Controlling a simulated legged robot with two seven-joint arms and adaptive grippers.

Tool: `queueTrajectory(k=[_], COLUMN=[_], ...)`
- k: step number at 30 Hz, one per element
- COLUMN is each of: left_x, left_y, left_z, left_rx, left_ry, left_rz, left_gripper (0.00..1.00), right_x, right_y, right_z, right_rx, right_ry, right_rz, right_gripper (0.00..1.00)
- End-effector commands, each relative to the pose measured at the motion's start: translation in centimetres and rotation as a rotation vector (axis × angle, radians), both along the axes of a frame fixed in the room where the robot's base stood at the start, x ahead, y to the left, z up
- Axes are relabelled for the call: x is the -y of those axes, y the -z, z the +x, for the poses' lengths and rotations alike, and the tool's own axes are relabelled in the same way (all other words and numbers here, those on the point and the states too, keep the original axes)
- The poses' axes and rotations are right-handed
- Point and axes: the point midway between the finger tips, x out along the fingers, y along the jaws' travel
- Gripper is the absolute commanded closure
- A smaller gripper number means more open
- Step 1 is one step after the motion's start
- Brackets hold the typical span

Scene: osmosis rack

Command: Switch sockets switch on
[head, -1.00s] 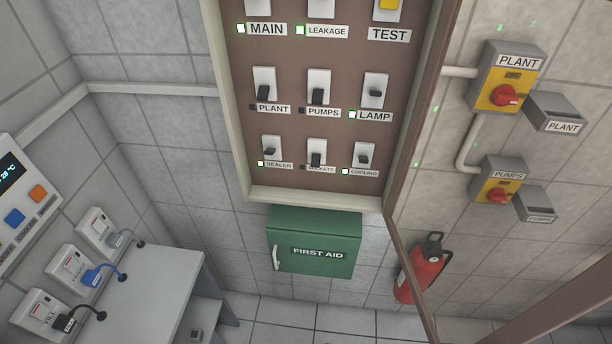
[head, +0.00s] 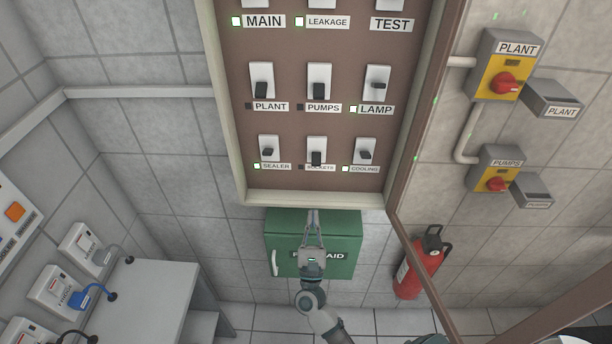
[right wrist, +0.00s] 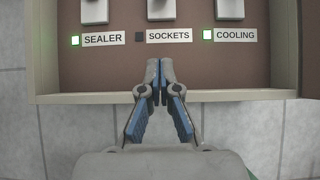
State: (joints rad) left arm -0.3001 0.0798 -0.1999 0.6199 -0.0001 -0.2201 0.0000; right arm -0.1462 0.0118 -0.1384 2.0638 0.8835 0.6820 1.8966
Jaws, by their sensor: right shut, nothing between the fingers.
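The sockets switch (head: 316,152) is in the middle of the panel's bottom row, its dark lever pointing down and the indicator by its label dark. In the right wrist view the SOCKETS label (right wrist: 170,36) and the lower part of the sockets switch plate (right wrist: 161,10) show; its lever is out of that view. My right gripper (head: 313,214) is shut and empty, pointing up at the panel's bottom edge below the sockets switch. In the right wrist view the gripper's fingertips (right wrist: 158,64) are just under the label. My left gripper is not in view.
The sealer switch (head: 268,150) and cooling switch (head: 365,152) flank it, both with lit green indicators. The panel box has a raised pale frame (head: 290,199). A green first aid box (head: 345,232) hangs below, and an open door edge (head: 407,236) stands right.

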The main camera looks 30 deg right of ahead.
Motion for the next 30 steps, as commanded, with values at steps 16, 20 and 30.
queueTrajectory(k=[16,20,30], left_x=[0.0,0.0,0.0], left_y=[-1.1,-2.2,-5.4], left_z=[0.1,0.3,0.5], left_rx=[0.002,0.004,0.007], left_ry=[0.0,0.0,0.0], left_rz=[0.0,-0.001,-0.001], left_gripper=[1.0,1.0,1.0], right_x=[0.8,1.8,3.8], right_y=[-1.7,-3.5,-8.2], right_z=[1.4,3.1,6.1], right_rx=[0.005,0.005,0.003], right_ry=[-0.001,0.0,-0.002], right_rz=[0.002,0.001,0.004], right_gripper=[1.0,1.0,1.0])
